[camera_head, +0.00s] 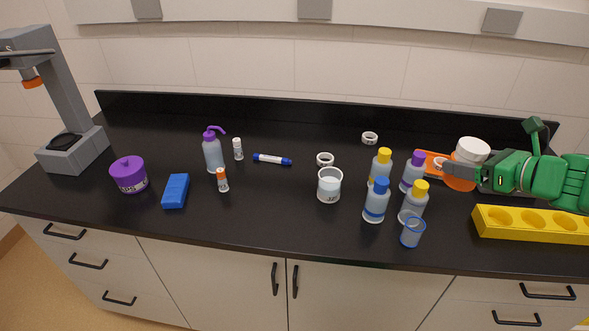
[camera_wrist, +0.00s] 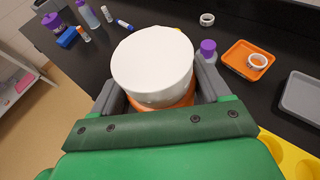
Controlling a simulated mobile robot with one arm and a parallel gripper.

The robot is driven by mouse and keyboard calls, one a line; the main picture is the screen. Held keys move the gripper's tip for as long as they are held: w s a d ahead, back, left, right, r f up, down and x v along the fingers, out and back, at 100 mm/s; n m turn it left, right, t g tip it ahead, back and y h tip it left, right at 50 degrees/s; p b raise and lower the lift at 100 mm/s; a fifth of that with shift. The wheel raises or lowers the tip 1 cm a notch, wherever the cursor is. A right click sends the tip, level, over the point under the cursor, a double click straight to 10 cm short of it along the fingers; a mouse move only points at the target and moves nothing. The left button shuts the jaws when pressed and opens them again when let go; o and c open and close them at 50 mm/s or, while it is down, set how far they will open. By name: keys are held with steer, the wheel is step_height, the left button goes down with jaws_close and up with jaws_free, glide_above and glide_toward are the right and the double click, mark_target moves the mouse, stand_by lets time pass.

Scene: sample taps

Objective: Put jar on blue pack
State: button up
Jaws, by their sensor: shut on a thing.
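My gripper (camera_head: 462,174) is shut on a jar (camera_head: 473,150) with a white lid and an orange body, at the right of the counter. In the wrist view the jar's white lid (camera_wrist: 152,65) fills the middle, between the two fingers of my gripper (camera_wrist: 160,88). The jar looks upright; its underside is hidden, so I cannot tell its height above the counter. The blue pack (camera_head: 175,191) lies flat near the counter's front left, far from my gripper. It also shows small at the upper left of the wrist view (camera_wrist: 69,38).
A purple jar (camera_head: 129,175) stands left of the pack; an orange-capped bottle (camera_head: 222,181) stands right of it. Several bottles, a glass beaker (camera_head: 329,186) and a small blue-rimmed cup (camera_head: 412,233) stand mid-counter. A yellow rack (camera_head: 530,225) lies front right. An orange tray (camera_wrist: 238,67) holds a ring.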

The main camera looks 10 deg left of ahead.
steer(key=w+a+n+g+y, duration=0.1)
steer(key=w+a+n, duration=0.15)
steer(key=a, duration=0.75)
steer(key=w+a+n+g+y, duration=0.15)
steer(key=w+a, duration=0.25)
steer(key=a, duration=0.7)
steer(key=w+a+n+g+y, duration=0.1)
steer(key=w+a+g, duration=0.15)
steer(key=a, duration=0.75)
steer(key=s+a+n+g+y, duration=0.15)
steer(key=s+a, duration=0.45)
steer(key=a, duration=1)
steer(key=s+a+n+g, duration=0.25)
steer(key=s+a, duration=0.25)
steer(key=a, duration=1.2)
glide_above(175, 187)
steer(key=shift+s+d+f, duration=0.1)
steer(key=shift+f, duration=3.5)
steer(key=shift+s+d+f, duration=0.1)
steer(key=shift+f, duration=3.5)
steer(key=shift+w+a+f, duration=0.2)
steer(key=shift+f, duration=1.65)
